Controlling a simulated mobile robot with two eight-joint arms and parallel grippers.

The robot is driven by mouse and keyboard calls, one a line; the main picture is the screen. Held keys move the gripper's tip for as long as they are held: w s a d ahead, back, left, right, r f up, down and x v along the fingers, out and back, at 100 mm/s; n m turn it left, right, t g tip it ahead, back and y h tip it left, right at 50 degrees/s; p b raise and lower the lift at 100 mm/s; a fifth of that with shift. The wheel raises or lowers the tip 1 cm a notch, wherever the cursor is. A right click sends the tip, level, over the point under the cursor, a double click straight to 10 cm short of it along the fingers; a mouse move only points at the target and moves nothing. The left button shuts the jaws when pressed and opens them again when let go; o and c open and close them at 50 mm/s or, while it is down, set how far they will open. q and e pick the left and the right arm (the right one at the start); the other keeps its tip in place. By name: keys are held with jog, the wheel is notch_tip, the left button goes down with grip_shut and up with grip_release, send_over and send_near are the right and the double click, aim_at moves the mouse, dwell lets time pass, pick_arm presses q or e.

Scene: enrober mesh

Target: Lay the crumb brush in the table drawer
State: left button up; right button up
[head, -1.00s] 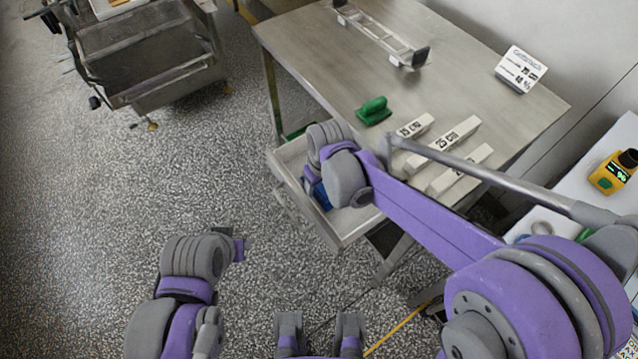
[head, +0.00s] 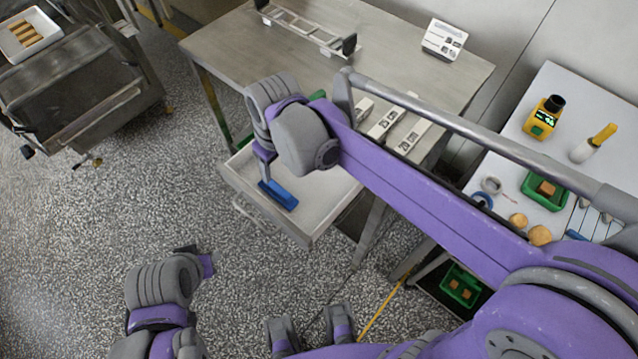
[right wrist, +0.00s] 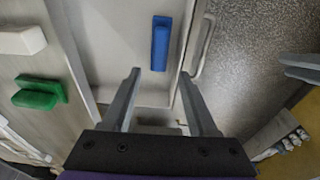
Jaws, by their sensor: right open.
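A blue brush-like block (head: 279,195), apparently the crumb brush, lies in the open table drawer (head: 322,198), near its front wall. In the right wrist view the blue block (right wrist: 160,45) lies on the drawer's pale floor (right wrist: 122,45). My right gripper (head: 265,172) is over the drawer, beside and above the block. Its fingers (right wrist: 160,76) are apart in the right wrist view, with nothing between them and the block beyond the tips. My left gripper (head: 197,258) is out over the floor, away from the table; its jaw state is unclear.
The steel table (head: 225,50) bears a rack, a sign (head: 443,40), labelled white blocks (head: 384,123) and a green block (right wrist: 38,95). A side table (head: 510,155) at right holds a yellow device (head: 543,118) and a yellow-handled brush (head: 593,143). A cart (head: 75,90) stands at left.

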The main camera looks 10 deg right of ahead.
jog(key=s+d+f+m+t, duration=0.2)
jog(key=s+d+f+m, duration=0.1)
jog(key=s+d, duration=0.4)
jog(key=s+d+f+m+t+h, duration=0.1)
jog(key=s+d+f+m, duration=0.2)
jog(key=s+d, duration=0.4)
jog(key=d+m, duration=0.1)
jog(key=d, duration=0.2)
jog(key=shift+s+t, duration=0.4)
